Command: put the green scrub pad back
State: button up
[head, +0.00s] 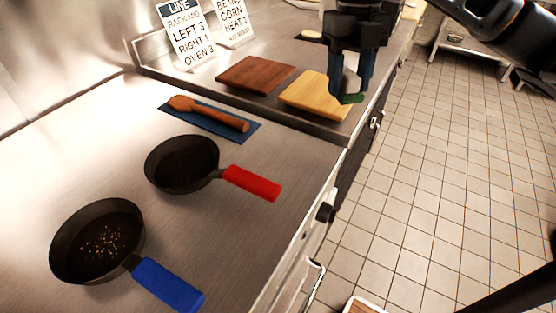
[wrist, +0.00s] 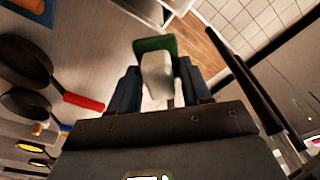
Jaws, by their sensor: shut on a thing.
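My gripper (head: 350,82) is shut on the green scrub pad (head: 352,99), which has a pale grey block on it. In the head view, they appear in front of the light wooden board (head: 306,97) near the counter's right edge; the gap between them cannot be judged. In the wrist view, the green pad (wrist: 150,44) sticks out past the fingers of my gripper (wrist: 159,80), with the grey block between them.
A dark red board (head: 255,74) lies left of the light one. A wooden spoon (head: 208,112) rests on a blue mat (head: 245,138). A red-handled pan (head: 182,163) and a blue-handled pan (head: 97,241) stand nearer. Sign cards (head: 186,35) stand at the back. Tiled floor (head: 450,170) lies open to the right.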

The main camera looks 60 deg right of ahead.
jog(key=shift+s, duration=0.3)
jog(key=shift+w+a+f, duration=0.15)
jog(key=shift+a+f, duration=0.05)
jog(key=p, duration=0.1)
send_over(287, 150)
notch_tip(287, 150, down, 6)
jog(key=shift+w+d+f, duration=0.1)
jog(key=shift+d+f, duration=0.05)
jog(key=shift+f, duration=0.1)
jog(key=shift+f+p, duration=0.35)
jog(key=shift+f, duration=1.7)
jog(key=shift+f, duration=0.2)
jog(key=o, duration=0.9)
jog(key=shift+o, duration=0.2)
jog(key=shift+r, duration=0.15)
